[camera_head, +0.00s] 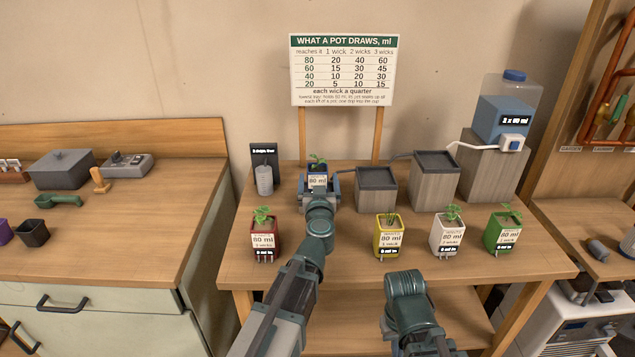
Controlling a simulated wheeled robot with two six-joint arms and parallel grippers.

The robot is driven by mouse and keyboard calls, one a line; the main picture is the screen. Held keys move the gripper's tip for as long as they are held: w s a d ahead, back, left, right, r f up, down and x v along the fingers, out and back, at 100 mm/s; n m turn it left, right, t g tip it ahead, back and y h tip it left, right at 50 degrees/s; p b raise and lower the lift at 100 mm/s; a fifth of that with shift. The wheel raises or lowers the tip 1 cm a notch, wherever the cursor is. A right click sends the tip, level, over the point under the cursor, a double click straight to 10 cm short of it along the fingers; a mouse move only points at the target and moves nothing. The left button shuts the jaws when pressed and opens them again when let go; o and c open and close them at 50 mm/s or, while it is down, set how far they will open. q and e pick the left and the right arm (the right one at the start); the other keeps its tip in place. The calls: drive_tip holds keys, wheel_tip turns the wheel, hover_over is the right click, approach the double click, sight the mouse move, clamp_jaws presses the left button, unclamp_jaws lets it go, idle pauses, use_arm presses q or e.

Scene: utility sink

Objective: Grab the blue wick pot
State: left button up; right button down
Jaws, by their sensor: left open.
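The blue wick pot (317,169) stands at the back of the wooden table, with a small green plant and a white label reading 80 ml. My left gripper (318,184) reaches up to it from the front, its open jaws on either side of the pot's lower part. Whether the fingers touch the pot cannot be told. The pot's base is hidden behind my gripper. My right arm shows at the bottom, but its fingers are not seen.
A red pot (265,237), yellow pot (389,237), white pot (447,232) and green pot (502,231) stand along the table's front. Grey-topped blocks (436,182) stand right of the blue pot. A blue-capped water tank (504,112) sits on a taller block. A chart sign (343,71) rises behind.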

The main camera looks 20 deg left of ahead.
sight(317, 167)
use_arm(q)
drive_tip(key=shift+x, duration=3.8)
drive_tip(key=shift+s+a+f, duration=0.1)
drive_tip(key=shift+s+f, duration=0.05)
drive_tip(key=shift+c, duration=0.3)
clamp_jaws()
